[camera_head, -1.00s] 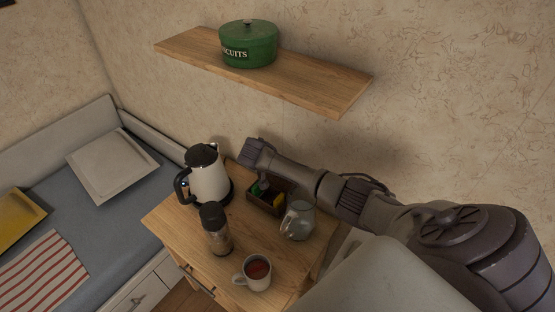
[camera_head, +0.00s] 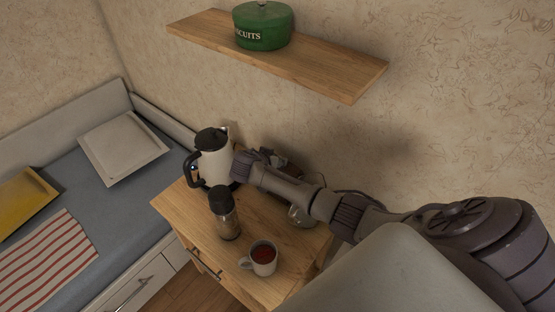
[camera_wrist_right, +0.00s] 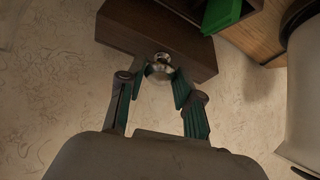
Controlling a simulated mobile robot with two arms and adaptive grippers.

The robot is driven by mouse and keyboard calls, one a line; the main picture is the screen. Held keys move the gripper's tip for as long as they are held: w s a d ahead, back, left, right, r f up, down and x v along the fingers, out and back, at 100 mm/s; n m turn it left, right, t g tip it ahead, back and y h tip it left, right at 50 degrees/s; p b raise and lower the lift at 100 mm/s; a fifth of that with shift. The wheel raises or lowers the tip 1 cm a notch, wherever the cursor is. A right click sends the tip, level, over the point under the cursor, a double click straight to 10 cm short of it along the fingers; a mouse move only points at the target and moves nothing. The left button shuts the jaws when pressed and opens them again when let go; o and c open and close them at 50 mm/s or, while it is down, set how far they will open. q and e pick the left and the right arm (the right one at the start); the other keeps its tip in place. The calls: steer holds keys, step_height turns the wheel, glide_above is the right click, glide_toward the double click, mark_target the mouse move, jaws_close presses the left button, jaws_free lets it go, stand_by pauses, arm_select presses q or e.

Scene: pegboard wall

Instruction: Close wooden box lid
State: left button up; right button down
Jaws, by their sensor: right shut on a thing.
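The wooden box is mostly hidden behind my right arm in the head view. In the right wrist view a dark brown wooden panel of the box (camera_wrist_right: 200,48), apparently its lid, carries a round metal knob (camera_wrist_right: 159,66). My right gripper (camera_wrist_right: 160,76) has its fingers on both sides of the knob and is shut on it. In the head view my right gripper (camera_head: 268,156) is beside the kettle, over the back of the cabinet. A green item (camera_wrist_right: 222,12) shows beyond the panel. My left gripper is not in view.
A white kettle (camera_head: 214,165) stands close left of my gripper. A dark-lidded bottle (camera_head: 224,218), a mug (camera_head: 263,258) and a glass jug (camera_head: 303,216) share the cabinet top (camera_head: 183,205). A wall shelf (camera_head: 330,72) with a green biscuit tin (camera_head: 263,30) is above.

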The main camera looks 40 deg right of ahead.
steer(key=shift+s+a+f, duration=0.15)
steer(key=shift+a+f, duration=0.1)
steer(key=shift+f, duration=0.05)
steer(key=c, duration=1.2)
jaws_free()
steer(key=shift+o, duration=0.7)
steer(key=shift+r, duration=0.15)
steer(key=v, duration=1.1)
steer(key=shift+a+r, duration=0.3)
steer(key=shift+r, duration=0.05)
